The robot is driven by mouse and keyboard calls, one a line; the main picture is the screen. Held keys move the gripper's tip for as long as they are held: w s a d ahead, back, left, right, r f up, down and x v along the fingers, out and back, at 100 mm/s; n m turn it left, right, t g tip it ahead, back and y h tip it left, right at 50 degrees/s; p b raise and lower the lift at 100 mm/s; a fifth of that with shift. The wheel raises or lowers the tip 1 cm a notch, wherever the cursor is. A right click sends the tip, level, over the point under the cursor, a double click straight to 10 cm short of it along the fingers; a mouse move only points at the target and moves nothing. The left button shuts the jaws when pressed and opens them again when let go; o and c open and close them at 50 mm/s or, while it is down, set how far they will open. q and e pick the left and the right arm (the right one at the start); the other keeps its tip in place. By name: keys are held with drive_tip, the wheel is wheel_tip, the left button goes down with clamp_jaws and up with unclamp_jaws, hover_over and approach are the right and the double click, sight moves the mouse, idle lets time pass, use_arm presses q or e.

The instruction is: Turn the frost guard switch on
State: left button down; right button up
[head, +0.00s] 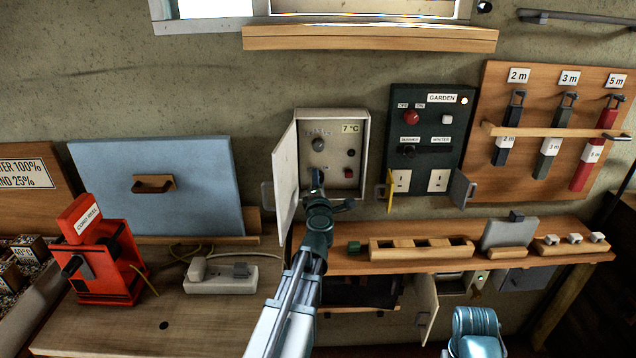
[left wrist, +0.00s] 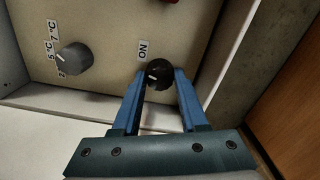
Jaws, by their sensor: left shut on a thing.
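The frost guard box (head: 357,125) is a pale wall cabinet with its door (head: 285,185) swung open to the left. A "7 °C" label sits on its panel. My left gripper (head: 318,182) reaches into the lower left of the box. In the left wrist view its blue fingers (left wrist: 160,78) are shut on a small round black switch (left wrist: 158,70) with a white mark on its left side. An "ON" label (left wrist: 143,50) is beside the switch. The switch is hidden behind my gripper in the head view. My right gripper is not in view.
A grey temperature dial (left wrist: 74,59) is left of the switch in the left wrist view. In the head view a red lamp or button (head: 350,153) is on the panel's right. The dark garden panel (head: 432,125) hangs close on the right; a wooden shelf (head: 345,264) runs below.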

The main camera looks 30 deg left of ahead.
use_arm(q)
drive_tip(key=m, duration=0.4)
drive_tip(key=shift+m, duration=0.7)
drive_tip(key=shift+c, duration=2.2)
unclamp_jaws()
drive_tip(key=shift+s, duration=0.1)
